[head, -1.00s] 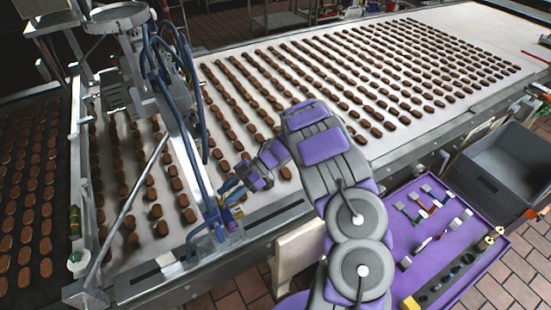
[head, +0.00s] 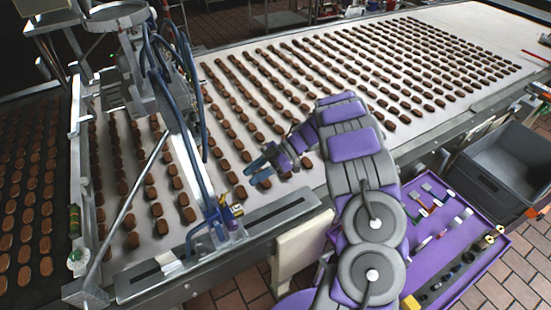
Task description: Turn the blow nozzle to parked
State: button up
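A small fitting with a yellow part (head: 237,210) sits on a blue bracket (head: 218,222) at the near edge of the belt, below the blue hoses. It may be the blow nozzle; it is too small to tell which way it is turned. My gripper (head: 255,168), with blue fingers, is above the belt, up and to the right of this fitting and apart from it. The fingers look spread, with nothing seen between them.
Rows of brown biscuits cover the white belt (head: 448,42). Blue hoses (head: 181,125) and a slanted metal rod (head: 130,205) stand at left. A purple tool tray (head: 440,262) and a grey crate (head: 500,165) are at right.

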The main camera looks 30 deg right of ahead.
jog(key=v, duration=0.7)
jog(key=shift+d, duration=0.3)
jog(key=shift+o, duration=0.3)
jog(key=shift+r, duration=0.15)
